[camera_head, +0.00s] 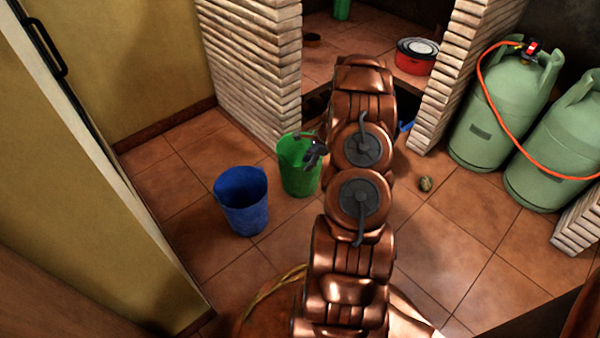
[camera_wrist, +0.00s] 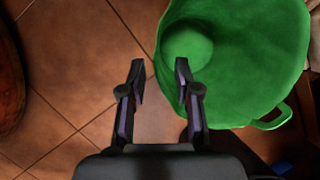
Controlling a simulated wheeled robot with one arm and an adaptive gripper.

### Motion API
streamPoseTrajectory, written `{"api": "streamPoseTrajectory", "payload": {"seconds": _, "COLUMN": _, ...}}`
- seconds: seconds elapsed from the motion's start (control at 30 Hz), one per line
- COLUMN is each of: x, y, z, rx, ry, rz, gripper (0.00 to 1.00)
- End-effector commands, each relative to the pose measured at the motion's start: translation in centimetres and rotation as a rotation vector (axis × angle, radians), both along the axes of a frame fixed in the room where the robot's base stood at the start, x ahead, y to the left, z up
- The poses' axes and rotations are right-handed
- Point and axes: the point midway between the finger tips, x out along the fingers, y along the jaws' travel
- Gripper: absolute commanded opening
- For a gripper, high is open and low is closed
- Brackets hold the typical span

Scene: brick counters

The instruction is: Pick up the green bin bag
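The green bin bag (camera_head: 297,172) looks like a green bucket-shaped bin with an open top. It stands on the tiled floor beside the brick pillar, partly hidden by my gripper and arm in the head view. In the wrist view the bin (camera_wrist: 265,65) fills the upper right, with its open mouth, a paler round patch inside and a side handle showing. My gripper (camera_wrist: 160,68) is open and empty. Its right finger overlaps the bin's near-left side in the picture, and its left finger is over bare floor. I cannot tell whether the right finger touches the bin.
A blue bin (camera_head: 242,205) stands left of the green one. The brick pillar (camera_head: 255,65) rises behind. Green gas cylinders (camera_head: 500,110) with an orange hose stand at the right. A red pot (camera_head: 414,62) sits on the counter. Floor (camera_head: 450,250) at the lower right is mostly clear.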

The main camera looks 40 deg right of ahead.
Motion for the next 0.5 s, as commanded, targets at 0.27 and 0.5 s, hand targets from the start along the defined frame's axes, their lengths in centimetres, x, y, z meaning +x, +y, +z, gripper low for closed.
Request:
{"api": "streamPoseTrajectory", "payload": {"seconds": 0.27, "x": 0.3, "y": 0.2, "z": -3.4, "rx": -0.001, "ry": 0.001, "rz": 0.001, "gripper": 0.32}}
{"api": "streamPoseTrajectory", "payload": {"seconds": 0.5, "x": 1.0, "y": 0.8, "z": -4.8, "rx": -0.001, "ry": 0.000, "rz": 0.002, "gripper": 0.32}}
